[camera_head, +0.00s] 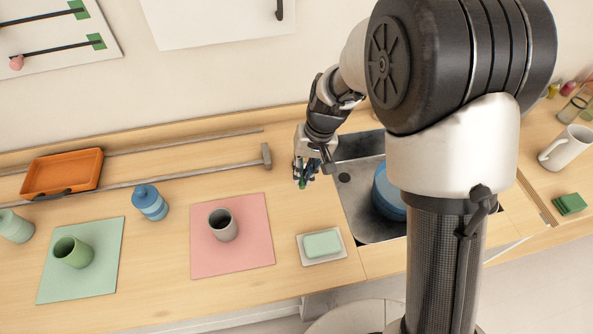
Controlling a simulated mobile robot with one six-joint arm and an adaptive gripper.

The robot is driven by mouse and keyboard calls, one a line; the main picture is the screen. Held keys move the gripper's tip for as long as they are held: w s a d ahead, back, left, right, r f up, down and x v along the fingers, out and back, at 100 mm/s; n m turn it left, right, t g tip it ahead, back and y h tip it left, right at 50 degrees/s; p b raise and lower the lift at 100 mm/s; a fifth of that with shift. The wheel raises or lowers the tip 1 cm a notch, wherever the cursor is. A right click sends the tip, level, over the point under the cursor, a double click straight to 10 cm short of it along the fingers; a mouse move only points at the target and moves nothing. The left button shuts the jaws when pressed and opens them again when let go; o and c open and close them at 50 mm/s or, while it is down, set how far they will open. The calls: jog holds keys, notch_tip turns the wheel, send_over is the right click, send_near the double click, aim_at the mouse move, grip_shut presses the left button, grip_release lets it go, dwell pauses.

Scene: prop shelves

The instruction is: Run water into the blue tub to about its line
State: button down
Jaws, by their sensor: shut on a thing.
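The blue tub (383,196) stands in the grey sink (362,222). My own arm hides its right part, and I cannot see its line or any water in it. My gripper (304,178) is at the sink's left edge, over the counter, to the left of the tub and apart from it. It is shut on a small green thing (302,184), mostly hidden by the fingers; I cannot tell what it is. No tap or running water shows clearly.
A soap dish (323,257) with a green bar stands left of the sink. A grey cup (222,225) stands on a pink mat (262,257). A white pitcher (567,148) stands right.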

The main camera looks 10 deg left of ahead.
jog(key=shift+w+d+n, duration=0.25)
jog(key=shift+d+n, duration=0.35)
jog(key=shift+n, duration=0.3)
jog(key=c, duration=1.6)
grip_release()
notch_tip(320, 180, up, 12)
jog(key=d, duration=0.2)
jog(key=shift+w+d, duration=0.15)
jog(key=shift+w, duration=0.25)
jog(key=shift+f, duration=0.1)
